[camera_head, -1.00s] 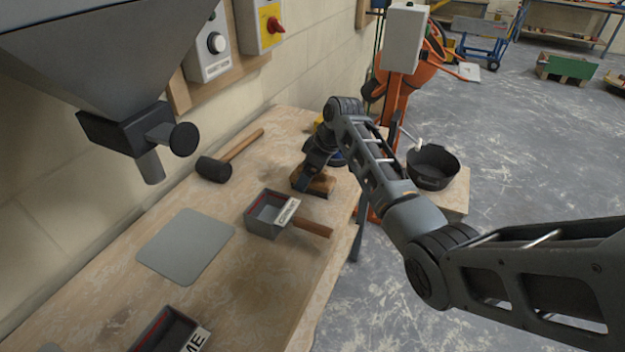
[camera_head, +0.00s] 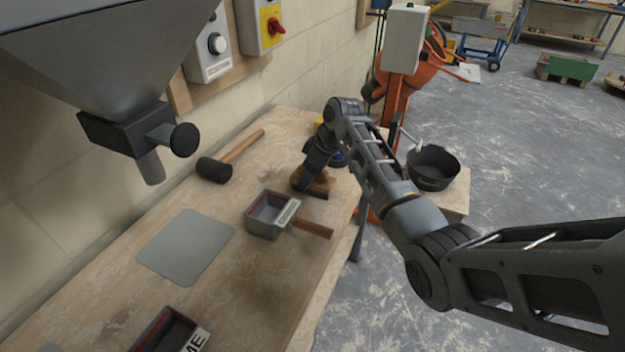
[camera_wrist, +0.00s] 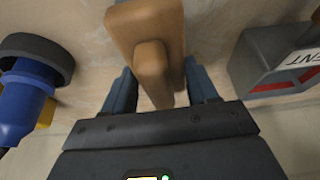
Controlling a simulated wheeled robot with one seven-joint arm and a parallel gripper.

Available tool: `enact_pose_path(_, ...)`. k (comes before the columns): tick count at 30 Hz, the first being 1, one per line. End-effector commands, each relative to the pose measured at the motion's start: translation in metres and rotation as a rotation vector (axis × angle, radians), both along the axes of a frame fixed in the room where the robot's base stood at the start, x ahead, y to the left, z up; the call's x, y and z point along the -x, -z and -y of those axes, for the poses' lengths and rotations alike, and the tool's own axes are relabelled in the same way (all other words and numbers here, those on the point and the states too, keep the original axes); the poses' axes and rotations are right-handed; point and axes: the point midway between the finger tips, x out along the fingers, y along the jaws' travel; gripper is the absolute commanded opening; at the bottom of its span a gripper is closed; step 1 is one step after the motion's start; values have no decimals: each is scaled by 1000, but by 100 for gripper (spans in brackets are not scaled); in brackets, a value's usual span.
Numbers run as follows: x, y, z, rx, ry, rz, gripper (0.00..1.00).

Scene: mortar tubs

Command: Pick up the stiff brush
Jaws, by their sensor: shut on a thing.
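The stiff brush shows in the head view (camera_head: 320,187) as a brown wooden block with a dark underside, on the bench near its far right end. In the wrist view the brush (camera_wrist: 148,30) is a tan wooden body with a raised grip. My gripper (camera_wrist: 160,92) is shut on the brush, with one blue-grey finger on each side of the wood. In the head view my gripper (camera_head: 305,180) reaches down onto the brush from above, and my arm hides part of that area. I cannot tell whether the bristles touch the bench.
A grey box with a wooden handle (camera_head: 270,214) stands close by; it also shows in the wrist view (camera_wrist: 262,65). A blue item with a dark round end (camera_wrist: 25,95) lies on the other side. A mallet (camera_head: 215,168) and grey plate (camera_head: 187,246) lie on the bench (camera_head: 265,290).

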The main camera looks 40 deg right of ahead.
Motion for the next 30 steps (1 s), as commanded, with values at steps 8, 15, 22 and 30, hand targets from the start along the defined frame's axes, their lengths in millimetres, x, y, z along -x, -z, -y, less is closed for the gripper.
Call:
enact_pose_path(8, -1, -17, 0, 1, -1, 4, 23)
enact_pose_path(15, 17, -56, 23, 2, 6, 4, 23)
enact_pose_path(22, 49, -85, 60, 2, 2, 4, 23)
enact_pose_path(30, 71, -106, 85, 1, 2, 1, 23)
